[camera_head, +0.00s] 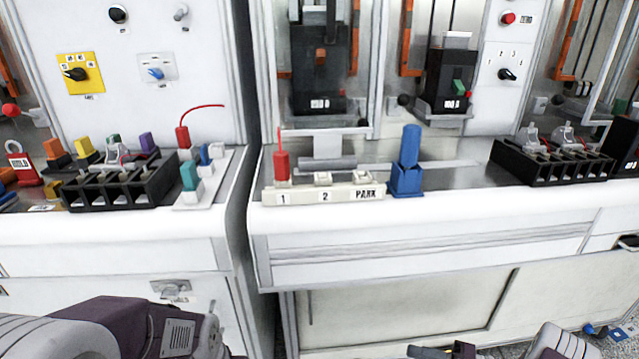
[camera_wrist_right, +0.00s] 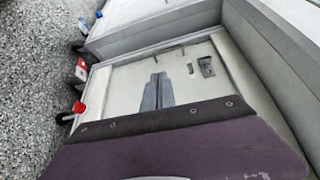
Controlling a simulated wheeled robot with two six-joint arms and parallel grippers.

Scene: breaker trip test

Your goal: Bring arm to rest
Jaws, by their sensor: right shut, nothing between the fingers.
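My right gripper (camera_head: 442,351) shows only as a small dark part at the bottom edge of the head view, low in front of the bench cabinets. In the right wrist view its two grey fingers (camera_wrist_right: 157,92) lie together with nothing between them, in front of a pale cabinet panel (camera_wrist_right: 120,68). My right forearm (camera_head: 560,342) shows as a pale piece at the bottom right. My left arm (camera_head: 130,328) comes in at the bottom left with a purple link. Its fingers are out of the picture.
The white bench (camera_head: 420,220) holds a rack marked 1, 2 and PARK (camera_head: 340,194) with a red probe (camera_head: 281,163) in it. A blue tool stands in a blue holder (camera_head: 407,182). Black terminal blocks (camera_head: 120,190) stand left and right. Breakers hang behind. Speckled floor (camera_wrist_right: 35,90) is open.

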